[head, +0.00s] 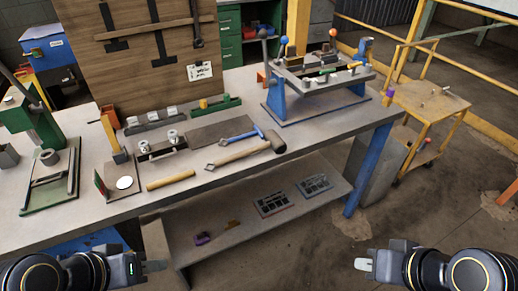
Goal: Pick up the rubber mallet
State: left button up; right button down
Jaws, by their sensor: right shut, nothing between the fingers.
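The rubber mallet (275,141) lies on the workbench, right of its middle. Its dark head is at the right and its pale wooden handle runs down to the left. A hammer with a blue handle (241,136) lies just behind it. My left gripper (155,266) is at the lower left, in front of the bench and apart from the mallet. Its fingers show edge-on, so its opening cannot be told. My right gripper (365,264) is at the lower right, shut and empty, also apart from the mallet.
The workbench (225,178) has a lower shelf (235,235) with two dark grid-like parts. A wooden bar (170,181) lies left of the mallet. A blue-framed fixture (320,85) stands behind right. A yellow cart (432,103) stands at right. The bench front near the mallet is clear.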

aim_at(273, 140)
jog(key=i+j+u, duration=0.1)
jog(key=j+u, duration=0.25)
jog(key=i+j+u, duration=0.15)
jog(key=j+u, duration=0.2)
